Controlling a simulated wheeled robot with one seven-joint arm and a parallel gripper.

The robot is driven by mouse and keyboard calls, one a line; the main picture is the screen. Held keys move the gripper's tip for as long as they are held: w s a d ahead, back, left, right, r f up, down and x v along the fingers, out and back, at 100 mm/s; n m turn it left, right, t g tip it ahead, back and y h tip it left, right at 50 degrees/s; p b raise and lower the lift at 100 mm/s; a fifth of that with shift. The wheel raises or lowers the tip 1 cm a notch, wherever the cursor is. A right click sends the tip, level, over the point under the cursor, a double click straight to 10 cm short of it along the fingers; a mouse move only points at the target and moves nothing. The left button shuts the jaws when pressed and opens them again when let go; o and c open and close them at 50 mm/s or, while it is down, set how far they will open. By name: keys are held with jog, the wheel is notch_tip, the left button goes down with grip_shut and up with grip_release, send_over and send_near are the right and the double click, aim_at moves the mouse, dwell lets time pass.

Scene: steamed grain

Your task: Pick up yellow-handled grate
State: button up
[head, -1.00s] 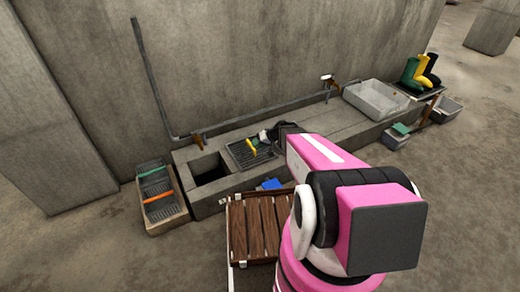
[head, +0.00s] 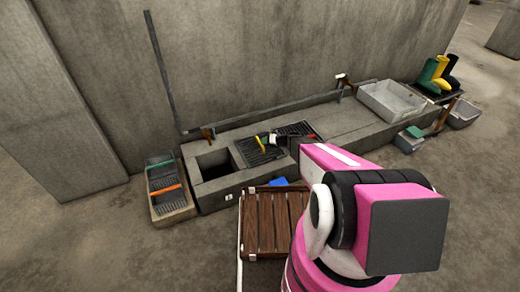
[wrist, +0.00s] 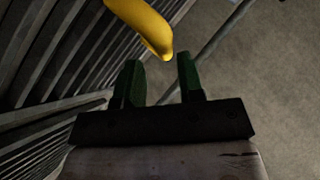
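The yellow-handled grate (head: 247,155) lies over the trough, to the right of an open square pit. Its yellow handle (head: 259,145) stands up near my gripper (head: 267,139). In the wrist view the handle (wrist: 145,22) comes down from the top, and its rounded end lies just ahead of the gap between my dark green fingertips (wrist: 160,68). The fingers are apart with nothing between them. I cannot tell whether they touch the handle. Dark grate bars show on the left of the wrist view.
A second dark grate (head: 298,129) lies to the right. A crate with green- and orange-handled grates (head: 165,181) stands left of the open pit (head: 211,164). A wooden slatted platform (head: 270,222) is in front. A grey basin (head: 391,101) and boots (head: 440,75) are at right.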

jog(key=x, duration=0.5)
jog(key=shift+r, duration=0.2)
grip_shut()
